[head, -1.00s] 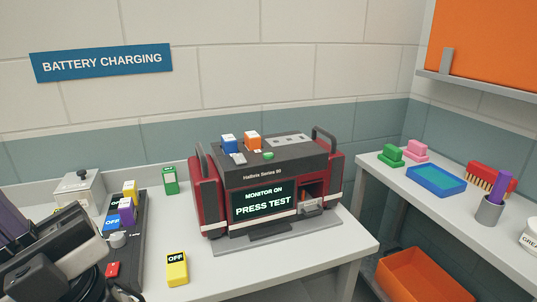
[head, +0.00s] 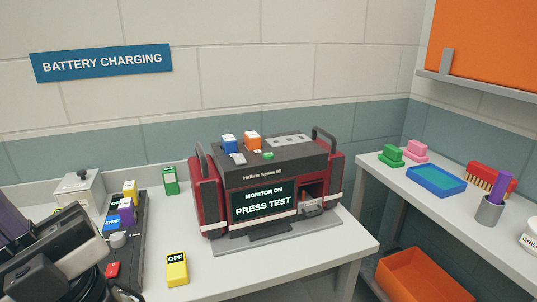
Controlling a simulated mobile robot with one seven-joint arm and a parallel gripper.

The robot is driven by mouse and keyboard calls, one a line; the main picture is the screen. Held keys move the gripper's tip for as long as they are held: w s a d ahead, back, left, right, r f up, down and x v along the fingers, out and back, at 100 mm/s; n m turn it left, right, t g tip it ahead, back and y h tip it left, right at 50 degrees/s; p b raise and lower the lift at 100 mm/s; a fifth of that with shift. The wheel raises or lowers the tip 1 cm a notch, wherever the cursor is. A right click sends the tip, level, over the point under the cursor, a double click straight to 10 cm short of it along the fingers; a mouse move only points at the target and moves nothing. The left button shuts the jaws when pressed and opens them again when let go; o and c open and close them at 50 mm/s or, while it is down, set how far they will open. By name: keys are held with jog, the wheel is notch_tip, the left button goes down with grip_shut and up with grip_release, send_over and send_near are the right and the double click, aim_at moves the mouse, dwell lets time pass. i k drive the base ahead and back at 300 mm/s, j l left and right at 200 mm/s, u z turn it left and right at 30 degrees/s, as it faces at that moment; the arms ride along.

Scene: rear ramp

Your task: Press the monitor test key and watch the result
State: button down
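The monitor (head: 268,177), a dark and red unit marked "Hailbox Series 90", stands on the white bench. Its lit screen (head: 263,200) reads "MONITOR ON" and "PRESS TEST". On its top are a small green key (head: 267,155), a grey key (head: 238,158), and blue (head: 229,143) and orange (head: 252,140) blocks. No label marks the test key clearly. A black and white part of my arm, with my gripper (head: 50,262), shows at the lower left, well left of the monitor and touching none of its keys. Its fingertips cannot be made out.
A black strip (head: 129,245) with coloured switches lies left of the monitor. A yellow "OFF" block (head: 177,268) stands in front, a green block (head: 170,180) behind. The right shelf holds a blue tray (head: 436,180), brush (head: 491,178) and cup (head: 489,211). An orange bin (head: 425,275) sits below.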

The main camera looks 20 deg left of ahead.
aim_at(267, 156)
jog(key=u, duration=2.15)
jog(key=l, duration=0.9)
jog(key=k+l, duration=0.15)
jog(key=l, duration=0.8)
